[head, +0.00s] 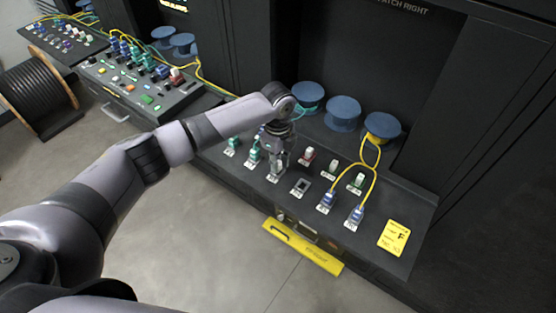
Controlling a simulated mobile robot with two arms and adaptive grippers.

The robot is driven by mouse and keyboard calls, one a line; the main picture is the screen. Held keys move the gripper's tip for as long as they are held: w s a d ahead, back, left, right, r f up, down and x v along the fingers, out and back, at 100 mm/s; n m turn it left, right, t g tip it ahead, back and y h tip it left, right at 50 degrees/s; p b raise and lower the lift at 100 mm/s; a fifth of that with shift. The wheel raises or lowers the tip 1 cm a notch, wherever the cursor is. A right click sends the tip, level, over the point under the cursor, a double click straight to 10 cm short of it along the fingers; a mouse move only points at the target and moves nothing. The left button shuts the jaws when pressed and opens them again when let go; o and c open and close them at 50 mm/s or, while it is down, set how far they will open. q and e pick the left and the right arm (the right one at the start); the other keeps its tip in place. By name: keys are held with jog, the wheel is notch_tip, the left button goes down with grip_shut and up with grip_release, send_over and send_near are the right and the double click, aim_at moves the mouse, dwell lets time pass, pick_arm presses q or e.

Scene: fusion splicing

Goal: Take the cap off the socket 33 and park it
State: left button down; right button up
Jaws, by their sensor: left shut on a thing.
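My left gripper (278,154) is over the sloped black panel, pointing down at a labelled socket (274,175) in the front row. It is shut on a small pale piece, which looks like a cap; the fingers hide most of it. I cannot tell whether the piece is still seated in the socket. The socket numbers are too small to read, so I cannot tell which is 33. An open, empty socket (300,186) is just to the right. My right gripper is not in view.
Teal plugs (253,153) stand left of the gripper, and a red cap (308,155) and pale caps (331,167) right. Blue plugs (327,200) carry yellow cables. Blue spools (343,113) stand behind. A yellow tag (394,237) lies at the right end.

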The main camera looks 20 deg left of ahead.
pick_arm(q)
jog(key=shift+p, duration=0.35)
jog(key=shift+f, duration=0.1)
dwell(0.6)
jog(key=shift+f, duration=0.4)
jog(key=c, duration=1.4)
grip_release()
jog(key=shift+c, duration=0.2)
jog(key=shift+r, duration=0.1)
notch_tip(320, 180, up, 12)
